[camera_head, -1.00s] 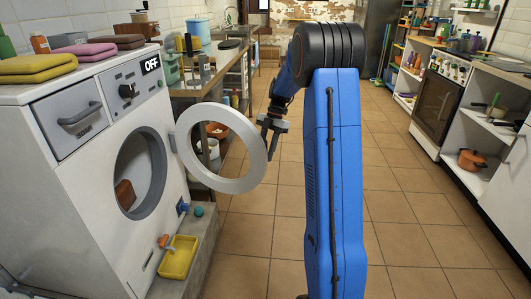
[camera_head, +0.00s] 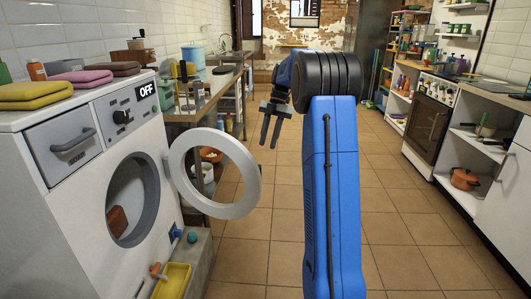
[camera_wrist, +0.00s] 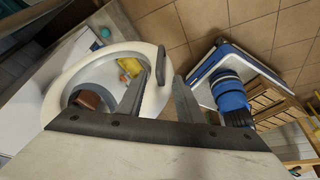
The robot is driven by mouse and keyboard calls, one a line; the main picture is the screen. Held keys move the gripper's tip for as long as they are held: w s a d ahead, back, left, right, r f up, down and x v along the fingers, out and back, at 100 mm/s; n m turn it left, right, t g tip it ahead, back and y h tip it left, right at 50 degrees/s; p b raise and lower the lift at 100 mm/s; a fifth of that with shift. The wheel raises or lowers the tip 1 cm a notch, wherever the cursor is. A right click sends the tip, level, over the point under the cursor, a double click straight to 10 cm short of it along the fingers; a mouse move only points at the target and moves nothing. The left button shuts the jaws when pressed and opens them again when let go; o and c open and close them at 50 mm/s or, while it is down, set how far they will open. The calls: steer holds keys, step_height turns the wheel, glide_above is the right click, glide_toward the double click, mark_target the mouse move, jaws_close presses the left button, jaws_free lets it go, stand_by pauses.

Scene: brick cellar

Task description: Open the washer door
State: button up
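The white washer (camera_head: 60,215) stands at the left, its display reading OFF. Its round door (camera_head: 178,170), a pale ring with a clear middle, is swung wide out to the right of the dark-rimmed drum opening (camera_head: 150,212). My gripper (camera_head: 270,146) is up and right of the door, apart from it, with two separated fingers pointing down and nothing between them. In the wrist view the door ring (camera_wrist: 57,72) lies beyond my open gripper (camera_wrist: 157,88), with a dark handle (camera_wrist: 160,64) on its rim. A brown item (camera_head: 117,220) shows inside the drum.
Folded towels (camera_head: 78,77) lie on the washer. A workbench (camera_head: 205,92) with pots stands behind the door. Shelves and an oven (camera_head: 432,118) line the right. The tiled floor between is clear.

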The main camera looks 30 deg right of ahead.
steer(key=shift+v, duration=1)
steer(key=s+a+r+m+t+h, duration=0.3)
steer(key=s+a+m, duration=0.7)
steer(key=s+a, duration=0.75)
steer(key=s+a+f+m+t, duration=0.1)
steer(key=s+a+f+m, duration=0.2)
steer(key=s, duration=0.4)
steer(key=s+a+f+m+t, duration=0.1)
steer(key=s+a+f+m, duration=0.2)
steer(key=s+m, duration=0.2)
steer(key=s+a+f+m+t+h, duration=0.1)
steer(key=s+a+f+m, duration=0.2)
steer(key=s, duration=0.7)
steer(key=shift+s+f+m, duration=0.15)
steer(key=shift+f+m, duration=0.25)
steer(key=shift+f, duration=0.1)
